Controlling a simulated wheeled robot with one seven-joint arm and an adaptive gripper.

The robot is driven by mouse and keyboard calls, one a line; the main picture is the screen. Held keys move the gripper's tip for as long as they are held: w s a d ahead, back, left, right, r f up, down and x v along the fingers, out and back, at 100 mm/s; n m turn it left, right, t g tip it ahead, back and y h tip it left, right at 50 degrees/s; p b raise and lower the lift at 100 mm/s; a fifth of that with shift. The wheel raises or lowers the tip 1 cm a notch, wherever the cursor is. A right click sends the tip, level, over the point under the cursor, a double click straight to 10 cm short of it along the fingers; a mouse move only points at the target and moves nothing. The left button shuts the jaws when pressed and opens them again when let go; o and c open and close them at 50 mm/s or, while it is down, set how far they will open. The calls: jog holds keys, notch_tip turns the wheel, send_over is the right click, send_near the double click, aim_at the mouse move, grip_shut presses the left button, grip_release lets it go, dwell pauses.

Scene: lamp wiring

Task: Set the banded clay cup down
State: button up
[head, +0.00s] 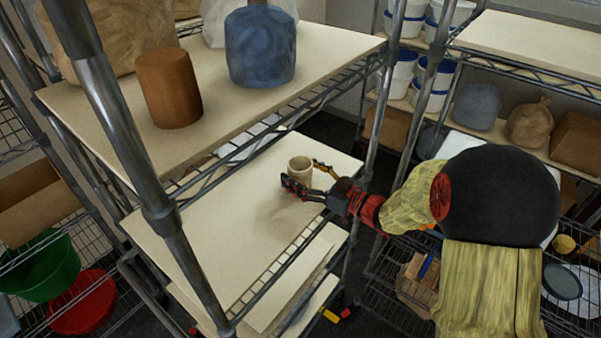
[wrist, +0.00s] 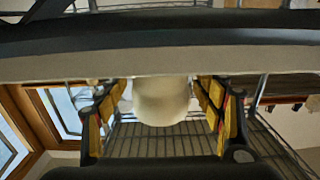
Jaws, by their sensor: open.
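The clay cup (head: 300,168) is pale cream and stands upright on the middle shelf board (head: 230,205) of the wire rack. In the wrist view the cup (wrist: 161,100) sits between the two yellow-padded fingers, with a gap on each side. My gripper (head: 308,178) is open around the cup, one finger in front of it and one behind. No bands can be made out on the cup at this size. Part of its lower side is hidden by the near finger in the head view.
The upper shelf (head: 220,105) holds a brown cylinder (head: 168,88) and a blue lumpy container (head: 260,47). Metal posts (head: 375,125) stand at the rack's corners, one close to my arm. The middle board is bare left of the cup.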

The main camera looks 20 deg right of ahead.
jog(key=p+v, duration=0.1)
jog(key=v, duration=1)
jog(key=shift+s+d+p, duration=0.15)
jog(key=shift+s+p, duration=0.1)
jog(key=shift+p, duration=0.05)
jog(key=shift+w+d+r+h, duration=0.2)
jog(key=shift+w+d+h, duration=0.05)
jog(key=shift+h, duration=0.15)
jog(key=w+h, duration=0.1)
jog(key=w+d+r+h, duration=0.1)
jog(key=w+h, duration=0.1)
jog(key=shift+w+d+r, duration=0.2)
jog(key=shift+d+r, duration=0.1)
jog(key=shift+d, duration=0.05)
jog(key=s+d+r+m+g+h, duration=0.2)
jog(key=d+r+m+h, duration=0.3)
jog(key=r+h, duration=0.3)
jog(key=s+a+f+g, duration=0.1)
jog(key=s+a+g, duration=0.1)
jog(key=s+a, duration=0.2)
jog(key=s+a+f+m+g, duration=0.1)
jog(key=s+a, duration=0.4)
jog(key=s, duration=0.6)
jog(key=s+a+f+m+g+y, duration=0.1)
jog(key=s+a+g, duration=0.3)
jog(key=s, duration=0.4)
jog(key=shift+a, duration=0.35)
jog(key=shift+s, duration=0.15)
